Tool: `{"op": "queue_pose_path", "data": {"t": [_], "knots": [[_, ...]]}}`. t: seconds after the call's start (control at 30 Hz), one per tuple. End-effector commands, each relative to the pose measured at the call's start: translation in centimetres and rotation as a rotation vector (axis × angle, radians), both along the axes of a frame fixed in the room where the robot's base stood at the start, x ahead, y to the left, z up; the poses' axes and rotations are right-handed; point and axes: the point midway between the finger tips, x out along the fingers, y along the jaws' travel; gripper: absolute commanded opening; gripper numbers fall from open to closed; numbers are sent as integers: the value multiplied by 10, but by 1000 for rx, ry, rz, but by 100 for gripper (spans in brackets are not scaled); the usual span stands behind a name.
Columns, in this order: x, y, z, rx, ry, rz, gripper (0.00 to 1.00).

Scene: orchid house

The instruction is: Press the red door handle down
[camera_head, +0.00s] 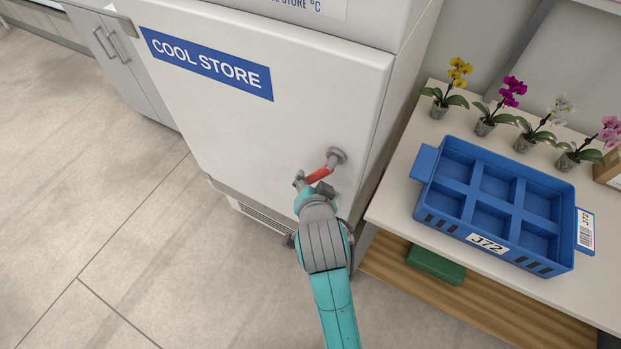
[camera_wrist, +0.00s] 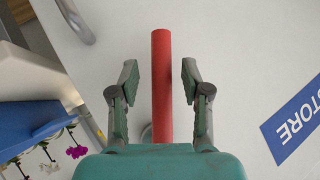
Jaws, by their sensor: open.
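The red door handle (camera_head: 318,175) sticks out from a grey round mount (camera_head: 337,156) on the white door labelled COOL STORE (camera_head: 250,110). My gripper (camera_head: 313,184) is at the handle, at the low right of the door. In the wrist view the red bar (camera_wrist: 162,85) runs up between the two open fingers of my gripper (camera_wrist: 160,85). A gap shows on each side of the bar, wider on the left. The head view does not show clearly whether any finger touches the handle. The door looks shut.
Right of the cool store, a bench (camera_head: 404,190) holds a blue crate (camera_head: 425,163) with empty compartments and several potted orchids (camera_head: 487,118). A green box (camera_head: 435,264) lies on the shelf below. The floor (camera_head: 90,200) at left is clear.

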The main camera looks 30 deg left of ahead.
Motion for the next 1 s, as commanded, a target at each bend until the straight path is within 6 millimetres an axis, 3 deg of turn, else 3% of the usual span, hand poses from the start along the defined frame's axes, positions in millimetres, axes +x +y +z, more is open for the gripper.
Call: {"op": "queue_pose_path", "data": {"t": [0.3,0.5,1.0], "knots": [[-44,-29,35,1,-1,0,48],[-61,-41,48,0,0,0,48],[-67,-45,53,-1,0,-1,48]]}}
